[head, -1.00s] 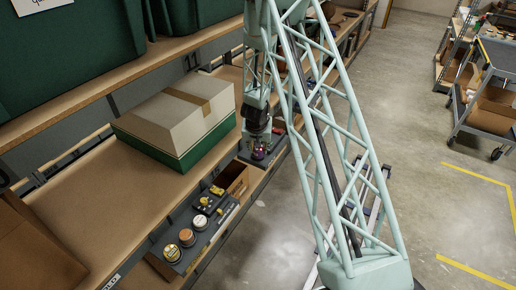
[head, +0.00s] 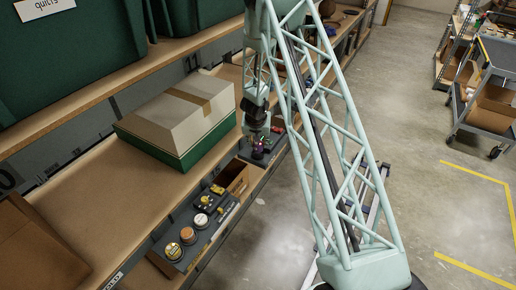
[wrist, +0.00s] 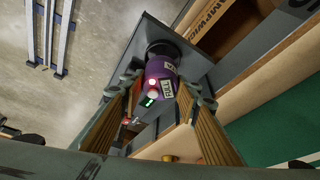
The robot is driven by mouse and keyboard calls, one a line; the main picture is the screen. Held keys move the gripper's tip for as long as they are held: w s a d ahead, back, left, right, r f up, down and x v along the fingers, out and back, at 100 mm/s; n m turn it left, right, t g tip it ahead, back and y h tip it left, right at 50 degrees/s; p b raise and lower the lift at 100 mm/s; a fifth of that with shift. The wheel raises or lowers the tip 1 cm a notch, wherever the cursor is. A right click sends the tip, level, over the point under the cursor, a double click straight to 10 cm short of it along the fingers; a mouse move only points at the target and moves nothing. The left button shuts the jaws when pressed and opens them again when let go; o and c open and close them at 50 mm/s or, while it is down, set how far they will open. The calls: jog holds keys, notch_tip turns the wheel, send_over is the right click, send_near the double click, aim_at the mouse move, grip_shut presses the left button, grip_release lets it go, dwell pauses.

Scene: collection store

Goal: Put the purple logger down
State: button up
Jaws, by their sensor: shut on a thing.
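The purple logger (wrist: 160,72) is between the two fingers of my gripper (wrist: 160,92) in the wrist view. It has white labels and small red and green lights. My gripper is shut on it. A dark grey panel lies behind it; I cannot tell whether its base touches that panel. In the head view, the purple logger (head: 258,152) is small and partly hidden by my gripper (head: 257,143), low at the shelf's front edge.
A dark tray (head: 178,263) with several round tins and yellow-topped items sits nearer along the shelf edge. An open cardboard box (head: 233,180) stands between. A grey-and-green box (head: 180,118) rests on the shelf behind. A cart (head: 490,115) stands across the clear floor.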

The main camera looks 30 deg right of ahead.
aim_at(258, 148)
jog(key=shift+w+f+b, duration=0.1)
jog(key=shift+f+b, duration=1.05)
jog(key=shift+f, duration=0.6)
jog(key=shift+f, duration=0.35)
jog(key=o, duration=0.9)
jog(key=shift+r, duration=0.1)
jog(key=shift+r, duration=0.65)
jog(key=p+v, duration=0.4)
jog(key=v, duration=0.7)
jog(key=shift+r, duration=0.1)
jog(key=shift+r, duration=0.1)
